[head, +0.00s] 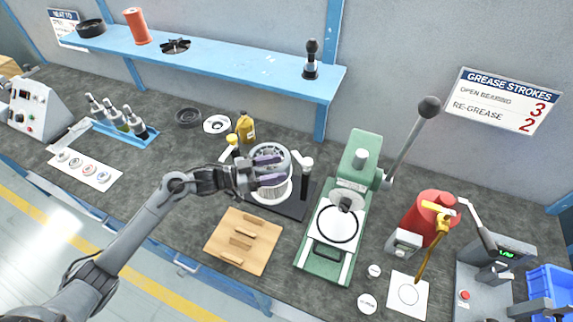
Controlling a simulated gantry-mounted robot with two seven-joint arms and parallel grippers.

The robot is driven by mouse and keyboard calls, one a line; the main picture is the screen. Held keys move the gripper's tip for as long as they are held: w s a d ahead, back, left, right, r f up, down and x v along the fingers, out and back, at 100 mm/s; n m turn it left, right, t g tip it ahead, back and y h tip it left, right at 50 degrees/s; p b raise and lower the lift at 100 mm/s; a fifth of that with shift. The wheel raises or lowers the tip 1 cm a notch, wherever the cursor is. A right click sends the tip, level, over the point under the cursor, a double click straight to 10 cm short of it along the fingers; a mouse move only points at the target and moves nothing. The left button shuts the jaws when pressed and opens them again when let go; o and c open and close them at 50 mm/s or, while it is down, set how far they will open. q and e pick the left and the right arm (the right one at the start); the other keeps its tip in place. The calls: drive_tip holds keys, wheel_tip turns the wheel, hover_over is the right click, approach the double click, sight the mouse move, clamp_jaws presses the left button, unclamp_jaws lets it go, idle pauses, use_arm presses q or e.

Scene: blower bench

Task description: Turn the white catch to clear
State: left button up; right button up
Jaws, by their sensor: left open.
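The white catch (307,164) is a white cap on a dark upright post, at the right side of a round grey finned blower housing (269,188). The housing sits on a dark base plate (295,209). A similar catch with a yellow cap (232,141) stands at the housing's left side. My left gripper (283,169) reaches in from the left over the housing. Its purple-grey fingers are open, pointing right, with their tips a little short of the white catch. They cover part of the housing.
A green press (358,175) with a long lever (408,137) stands right of the housing. A wooden board (243,259) lies in front. A yellow bottle (245,127) stands behind. A red grease container (425,222) is further right. A blue shelf (220,62) overhangs the back.

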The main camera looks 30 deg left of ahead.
use_arm(q)
drive_tip(key=shift+s+a, duration=0.25)
drive_tip(key=shift+s, duration=0.05)
drive_tip(key=shift+r, duration=0.1)
drive_tip(key=shift+c, duration=1.3)
drive_tip(key=shift+r+p, duration=0.2)
drive_tip(key=shift+p, duration=0.2)
drive_tip(key=shift+c, duration=1.1)
drive_tip(key=r+y+p, duration=0.1)
drive_tip(key=p, duration=0.1)
drive_tip(key=r+n+g+y+p, duration=0.1)
drive_tip(key=p, duration=0.2)
drive_tip(key=shift+w+d+r+p, duration=0.15)
drive_tip(key=shift+w+r+p, duration=0.1)
drive_tip(key=shift+w+p, duration=0.15)
clamp_jaws()
drive_tip(key=r+g+y+p, duration=0.1)
drive_tip(key=y+p, duration=0.1)
drive_tip(key=p, duration=0.1)
drive_tip(key=a+n+g+y+p, duration=0.1)
drive_tip(key=p, duration=0.3)
drive_tip(key=a+r+n+g+y+p, duration=0.1)
drive_tip(key=y+p, duration=0.1)
drive_tip(key=p, duration=0.1)
drive_tip(key=shift+s+r+g+y, duration=0.2)
drive_tip(key=shift+r+g+y, duration=0.1)
drive_tip(key=shift+g, duration=0.1)
drive_tip(key=x, duration=0.9)
drive_tip(key=shift+w+f, duration=0.1)
